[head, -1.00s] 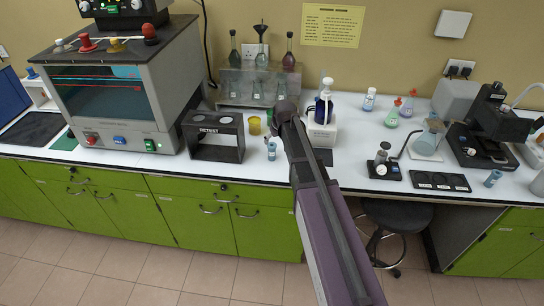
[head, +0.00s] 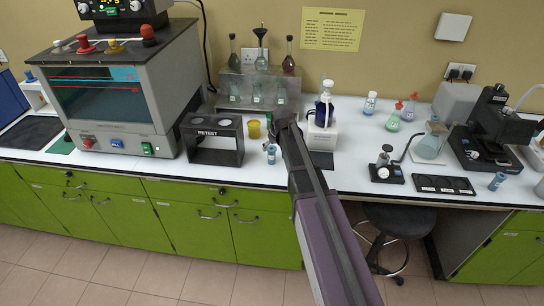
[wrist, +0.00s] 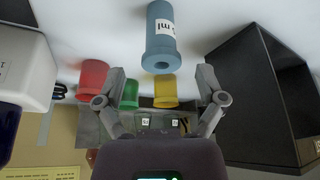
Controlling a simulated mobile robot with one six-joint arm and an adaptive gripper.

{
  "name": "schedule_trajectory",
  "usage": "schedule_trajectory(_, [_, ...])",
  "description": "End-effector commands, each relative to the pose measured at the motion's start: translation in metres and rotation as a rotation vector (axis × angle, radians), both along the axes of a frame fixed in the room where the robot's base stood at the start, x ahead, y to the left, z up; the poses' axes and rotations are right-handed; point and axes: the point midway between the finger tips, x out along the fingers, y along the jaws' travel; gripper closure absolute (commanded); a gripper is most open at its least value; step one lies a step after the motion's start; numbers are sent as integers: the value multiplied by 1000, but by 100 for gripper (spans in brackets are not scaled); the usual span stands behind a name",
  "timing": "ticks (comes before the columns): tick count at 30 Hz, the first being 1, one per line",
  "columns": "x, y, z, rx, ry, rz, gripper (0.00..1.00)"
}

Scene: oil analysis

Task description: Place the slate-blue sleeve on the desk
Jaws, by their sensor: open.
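A slate-blue sleeve (head: 271,154) with a white label stands on the white desk (head: 255,174) near its front edge, right of the black RETEST box. The sleeve appears beyond the fingertips, but I cannot tell the exact gap. In the head view my arm mostly hides the gripper. A second similar blue piece (head: 497,181) lies near the front edge at right.
The black RETEST box (head: 213,157) is close to the sleeve. Red (wrist: 93,78), green (wrist: 130,94) and yellow (wrist: 166,91) cups are near the fingers. A white stand with a dark bottle (head: 322,138) is on the other side. Bare desk lies in front.

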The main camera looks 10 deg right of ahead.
Motion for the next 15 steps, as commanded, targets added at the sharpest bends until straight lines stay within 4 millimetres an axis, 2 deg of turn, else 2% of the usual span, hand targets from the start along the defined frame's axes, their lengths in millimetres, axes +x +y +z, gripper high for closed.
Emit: schedule_trajectory(15, [18, 5, -37, 0, 0, 0, 11])
